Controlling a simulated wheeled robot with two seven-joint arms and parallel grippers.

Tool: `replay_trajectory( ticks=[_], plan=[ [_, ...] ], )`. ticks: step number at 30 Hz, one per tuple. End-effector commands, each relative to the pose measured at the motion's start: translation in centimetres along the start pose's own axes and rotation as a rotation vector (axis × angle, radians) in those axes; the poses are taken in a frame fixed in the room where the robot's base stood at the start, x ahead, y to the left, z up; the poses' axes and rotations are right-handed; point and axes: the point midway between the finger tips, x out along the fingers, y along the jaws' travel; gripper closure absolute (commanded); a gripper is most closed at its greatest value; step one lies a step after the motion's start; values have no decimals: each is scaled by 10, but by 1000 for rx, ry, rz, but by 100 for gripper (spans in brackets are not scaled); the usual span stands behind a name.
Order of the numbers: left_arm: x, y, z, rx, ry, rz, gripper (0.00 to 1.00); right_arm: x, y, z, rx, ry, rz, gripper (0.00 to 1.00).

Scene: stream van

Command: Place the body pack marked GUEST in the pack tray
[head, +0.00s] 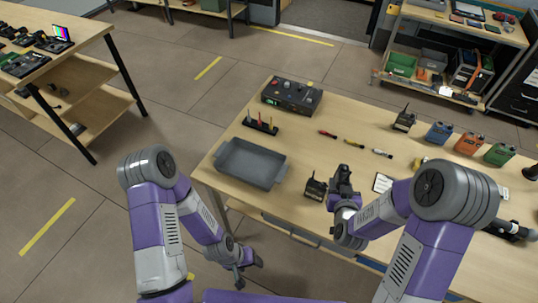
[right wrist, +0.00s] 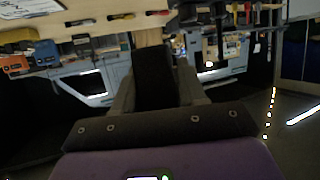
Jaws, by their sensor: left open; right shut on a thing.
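A dark body pack (head: 315,188) with a short antenna is at the table's front, right of the tray. Its marking is too small to read. My right gripper (head: 338,183) is at its right side, shut on it; a dark block (right wrist: 154,78) sits between the fingers in the right wrist view. I cannot tell if the pack touches the table. The grey pack tray (head: 236,170) lies empty on the left of the table. More packs stand at the right: dark (head: 404,121), blue (head: 438,134), orange (head: 468,144), green (head: 501,154). My left gripper (head: 249,270) is open and empty, low beyond the table's front edge.
A black control box (head: 291,97) stands at the back left, with a small rack (head: 260,125) in front. Several small coloured connectors (head: 354,143) lie mid-table. A white card (head: 383,184) lies near my right arm. The tabletop between tray and pack is clear.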

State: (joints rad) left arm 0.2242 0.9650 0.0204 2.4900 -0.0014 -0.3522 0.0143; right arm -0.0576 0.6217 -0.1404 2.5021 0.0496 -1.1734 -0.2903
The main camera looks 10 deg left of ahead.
Motion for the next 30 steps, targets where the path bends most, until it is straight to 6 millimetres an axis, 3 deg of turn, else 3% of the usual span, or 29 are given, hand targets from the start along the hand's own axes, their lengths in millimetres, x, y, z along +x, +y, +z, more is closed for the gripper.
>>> replay_trajectory(
  ticks=[4,18,26,30],
  plan=[
    [-23,8,1,-1,-1,-1,37,-9,-2,-23,-1,3,-2,100],
    [-18,6,1,-1,0,-1,37,-8,-2,-20,-3,-60,-7,100],
    [-18,6,1,-1,0,-1,37,-18,-67,-30,-91,-78,-202,100],
    [-18,6,1,-1,0,-1,37,-25,-111,-38,-155,-90,-332,100]
  ],
)
